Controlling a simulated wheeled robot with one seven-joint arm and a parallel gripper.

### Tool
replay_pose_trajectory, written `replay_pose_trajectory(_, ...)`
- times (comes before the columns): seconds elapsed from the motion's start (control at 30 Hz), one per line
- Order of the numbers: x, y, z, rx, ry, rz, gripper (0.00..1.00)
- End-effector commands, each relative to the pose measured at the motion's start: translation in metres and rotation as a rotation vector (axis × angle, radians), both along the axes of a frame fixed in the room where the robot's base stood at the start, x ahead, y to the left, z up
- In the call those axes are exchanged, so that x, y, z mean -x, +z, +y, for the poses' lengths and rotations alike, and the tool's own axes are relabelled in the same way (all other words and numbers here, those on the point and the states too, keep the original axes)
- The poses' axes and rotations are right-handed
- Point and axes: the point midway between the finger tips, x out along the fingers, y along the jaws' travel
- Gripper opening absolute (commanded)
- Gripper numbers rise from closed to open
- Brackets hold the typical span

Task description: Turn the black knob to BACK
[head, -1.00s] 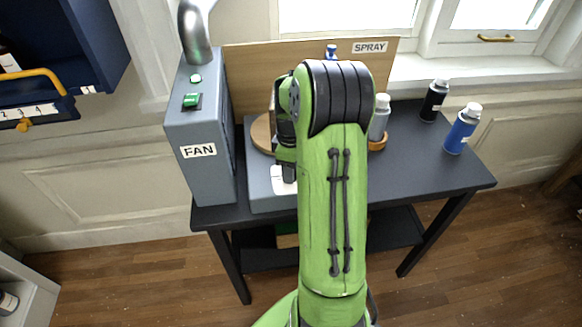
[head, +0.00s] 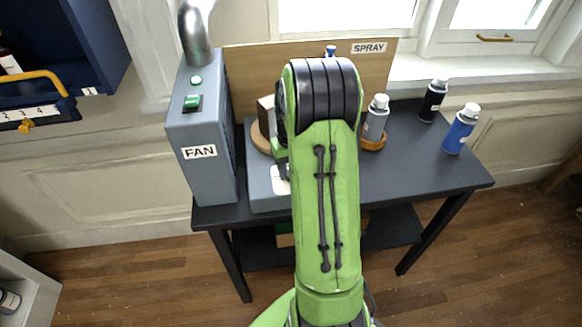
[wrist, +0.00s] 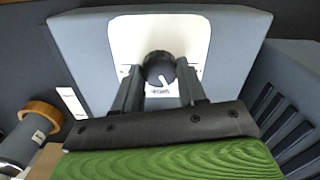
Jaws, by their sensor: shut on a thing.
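The black knob (wrist: 158,67) sits on a white plate (wrist: 125,38) on the face of a grey box (wrist: 80,40) in the wrist view. My gripper (wrist: 159,76) is shut on the knob, one finger on each side. A white pointer mark on the knob points down and slightly right in this view, towards a small label (wrist: 160,92) too blurred to read. In the head view the grey box (head: 262,190) stands on the dark table, and my arm hides the knob and most of the gripper.
A grey FAN box (head: 205,170) with a green switch stands left of the knob's box. A wooden board (head: 250,75) marked SPRAY is behind. A grey can (head: 375,120) in a ring, a black can (head: 432,102) and a blue can (head: 461,130) stand on the right of the table (head: 420,160).

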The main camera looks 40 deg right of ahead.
Motion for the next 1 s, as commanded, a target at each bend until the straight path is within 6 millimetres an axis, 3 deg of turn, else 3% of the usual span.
replay_pose_trajectory(1.0,0.0005,0.0013,-0.0016,0.001,-0.964,-0.004,0.11)
